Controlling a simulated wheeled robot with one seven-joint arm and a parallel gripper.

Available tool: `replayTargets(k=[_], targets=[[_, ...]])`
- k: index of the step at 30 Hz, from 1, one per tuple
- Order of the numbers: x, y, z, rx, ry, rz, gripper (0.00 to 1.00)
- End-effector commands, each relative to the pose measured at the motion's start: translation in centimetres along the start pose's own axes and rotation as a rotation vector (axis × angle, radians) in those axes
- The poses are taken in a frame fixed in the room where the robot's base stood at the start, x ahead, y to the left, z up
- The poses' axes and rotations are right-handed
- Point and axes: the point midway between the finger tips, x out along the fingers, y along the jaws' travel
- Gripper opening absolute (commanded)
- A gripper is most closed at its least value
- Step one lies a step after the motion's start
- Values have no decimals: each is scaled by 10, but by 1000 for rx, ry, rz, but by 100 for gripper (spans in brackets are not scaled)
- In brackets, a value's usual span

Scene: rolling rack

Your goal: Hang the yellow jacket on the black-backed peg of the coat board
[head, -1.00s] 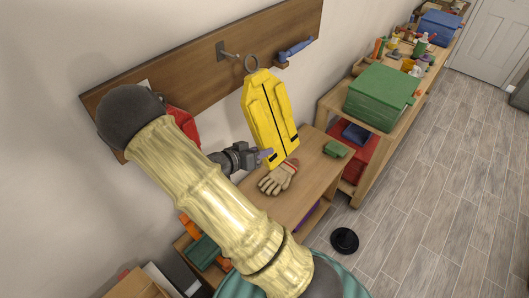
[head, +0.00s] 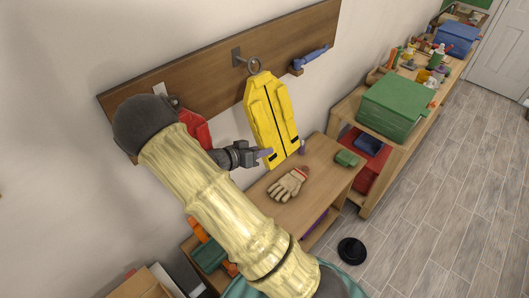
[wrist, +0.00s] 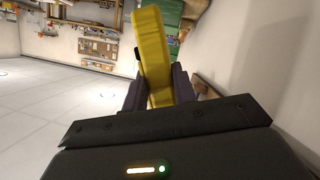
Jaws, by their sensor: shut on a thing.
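The yellow jacket (head: 270,112) hangs upright in front of the wooden coat board (head: 205,66), with a grey ring at its top. My gripper (head: 266,154) is shut on the jacket's lower left edge. In the wrist view the jacket (wrist: 153,50) stands between the fingers of my gripper (wrist: 157,88). A peg with a dark backing plate (head: 237,57) sticks out of the board beside the ring. Its tip meets the ring in the head view; I cannot tell whether the ring is around it.
A blue item (head: 311,57) rests at a wooden-backed peg to the right. A red item (head: 196,126) and a pale plate (head: 160,88) are partly hidden by my arm. Below are a bench (head: 318,172) with a glove (head: 288,184), and a green bin (head: 397,108). A black disc (head: 352,250) lies on the floor.

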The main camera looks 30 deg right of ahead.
Motion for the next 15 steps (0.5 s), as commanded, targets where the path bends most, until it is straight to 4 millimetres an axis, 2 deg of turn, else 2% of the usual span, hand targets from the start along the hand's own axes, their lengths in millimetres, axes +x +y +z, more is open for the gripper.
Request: replayTargets(k=[15], targets=[[0, -22, -3, 2, 1, 2, 0]])
